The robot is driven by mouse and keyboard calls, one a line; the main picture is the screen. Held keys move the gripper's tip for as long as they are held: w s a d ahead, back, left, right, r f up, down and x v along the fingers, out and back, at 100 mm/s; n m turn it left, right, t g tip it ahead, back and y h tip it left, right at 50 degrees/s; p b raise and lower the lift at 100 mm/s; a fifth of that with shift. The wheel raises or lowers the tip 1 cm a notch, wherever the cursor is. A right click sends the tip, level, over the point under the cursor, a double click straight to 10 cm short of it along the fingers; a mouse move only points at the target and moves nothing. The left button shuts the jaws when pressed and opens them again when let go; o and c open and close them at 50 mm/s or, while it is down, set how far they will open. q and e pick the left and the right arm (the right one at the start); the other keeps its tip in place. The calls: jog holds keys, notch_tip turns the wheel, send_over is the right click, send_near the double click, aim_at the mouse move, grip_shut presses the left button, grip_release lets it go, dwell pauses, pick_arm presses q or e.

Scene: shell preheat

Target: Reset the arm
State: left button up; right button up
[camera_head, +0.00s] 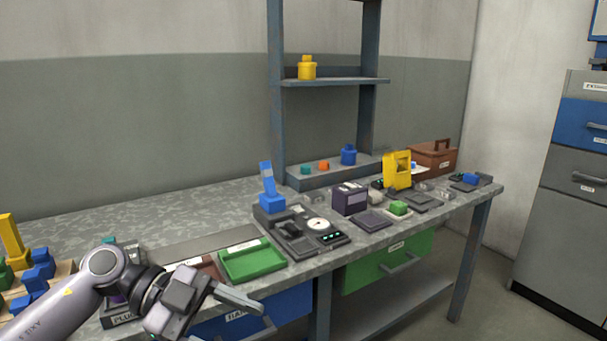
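My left arm comes in from the lower left, in front of the workbench (180,205). Its gripper (238,298) hangs before the bench's front edge, below the green tray (252,262) in the picture. One light grey finger points right. No object shows at the visible finger. My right arm and gripper are out of view.
A device with a blue lever (267,185) and a dial stands mid-bench. A dark box (349,198), a yellow frame (397,170) and a brown toolbox (434,157) are farther right. Blue blocks (38,268) lie at far left. A green drawer (385,265) is below the bench. The back left bench top is clear.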

pick_arm(q)
jog(key=d+r+n+t+h+p, duration=0.2)
jog(key=d+r+n+t+h, duration=0.15)
jog(key=t+h, duration=0.3)
jog(key=a+f+n+t+y+p, duration=0.3)
jog(key=a+f+n+t+y, duration=0.6)
jog(key=f+n+t+y, duration=0.6)
jog(key=s+a+f+n+g+y+p, duration=0.2)
jog(key=s+a+f+g, duration=0.3)
jog(key=s+f+g, duration=0.4)
jog(key=s+f+n+y, duration=0.1)
jog(key=s+f, duration=0.2)
jog(key=s, duration=0.2)
jog(key=shift+n, duration=0.25)
